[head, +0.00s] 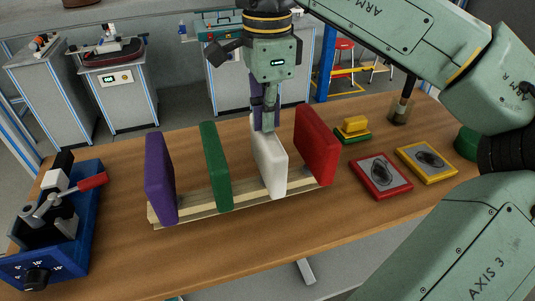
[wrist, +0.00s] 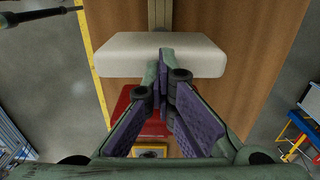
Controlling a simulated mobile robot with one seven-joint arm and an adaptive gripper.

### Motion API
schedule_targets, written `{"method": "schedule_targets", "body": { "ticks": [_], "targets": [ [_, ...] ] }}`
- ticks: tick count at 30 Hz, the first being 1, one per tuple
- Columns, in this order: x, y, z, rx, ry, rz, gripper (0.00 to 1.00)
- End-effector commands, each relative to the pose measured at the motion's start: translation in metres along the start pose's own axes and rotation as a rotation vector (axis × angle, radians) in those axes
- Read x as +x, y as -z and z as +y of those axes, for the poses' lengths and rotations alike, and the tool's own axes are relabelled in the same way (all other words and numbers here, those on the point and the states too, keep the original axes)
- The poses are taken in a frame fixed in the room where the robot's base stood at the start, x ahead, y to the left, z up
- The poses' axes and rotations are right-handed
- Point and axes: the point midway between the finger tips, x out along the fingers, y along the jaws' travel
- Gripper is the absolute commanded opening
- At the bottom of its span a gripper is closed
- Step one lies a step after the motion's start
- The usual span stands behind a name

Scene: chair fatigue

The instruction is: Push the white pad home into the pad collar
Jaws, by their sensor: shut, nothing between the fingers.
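The white pad (head: 270,165) stands upright on a pale wooden rail (head: 160,217), between a green pad (head: 216,165) and a red pad (head: 316,146). My gripper (head: 265,128) points down with its fingers shut and empty, the tips at the white pad's top edge. In the wrist view, the shut fingertips (wrist: 165,55) overlap the near edge of the white pad (wrist: 120,50); whether they touch it I cannot tell. The pad's lower end meets the rail. I cannot make out a separate collar there, nor how deep the pad sits.
A purple pad (head: 160,178) stands at the rail's left end. A blue fixture with a red-handled lever (head: 92,182) is at the table's left. Right of the red pad are a yellow-green block (head: 354,127), a red frame (head: 381,177) and a yellow frame (head: 426,161). The table front is clear.

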Motion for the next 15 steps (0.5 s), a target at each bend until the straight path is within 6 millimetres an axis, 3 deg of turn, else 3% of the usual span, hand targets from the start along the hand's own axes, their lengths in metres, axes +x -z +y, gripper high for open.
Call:
{"method": "schedule_targets", "body": {
  "ticks": [15],
  "targets": [
    [-0.036, 0.000, 0.000, 0.000, 0.002, 0.000, 0.00]
  ]
}}
